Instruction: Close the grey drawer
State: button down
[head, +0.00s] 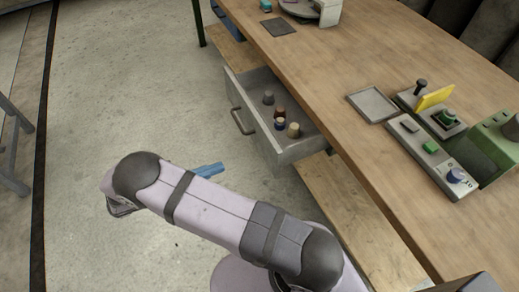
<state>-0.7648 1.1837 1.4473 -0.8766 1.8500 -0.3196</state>
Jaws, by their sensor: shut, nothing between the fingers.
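The grey drawer (292,152) is pulled out from under the wooden bench, in the middle of the head view. Its front panel carries a dark bar handle (239,121) and faces left. Several small knobs or pegs lie inside, among them a grey one (268,97) and a beige one (293,130). The blue fingers of my gripper (212,169) show just behind my arm, to the left of and below the drawer front, apart from it in the picture. They look shut and empty. The rest of the gripper is hidden by my arm.
The wooden bench top (350,65) runs along the right. A lower wooden shelf (350,215) lies beneath. The concrete floor left of the drawer is clear.

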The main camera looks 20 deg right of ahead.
aim_at(271, 147)
jog(key=shift+g+h, duration=0.3)
jog(key=shift+h, duration=0.1)
jog(key=shift+s+d+r+p, duration=0.1)
jog(key=shift+d+r+p, duration=0.2)
jog(key=shift+d, duration=2.05)
jog(key=shift+s+d+r+p, duration=0.2)
jog(key=shift+d+p, duration=0.15)
jog(key=shift+d, duration=2.05)
jog(key=shift+s+d+r+p, duration=0.1)
jog(key=shift+d+r+p, duration=0.2)
jog(key=shift+d, duration=2.05)
jog(key=d+p, duration=0.2)
jog(key=d, duration=1.7)
jog(key=shift+p, duration=0.4)
jog(key=shift+d+r, duration=0.1)
jog(key=shift+w+r, duration=0.1)
jog(key=a, duration=0.9)
jog(key=a+b, duration=0.1)
jog(key=a, duration=0.4)
jog(key=shift+a+f, duration=0.25)
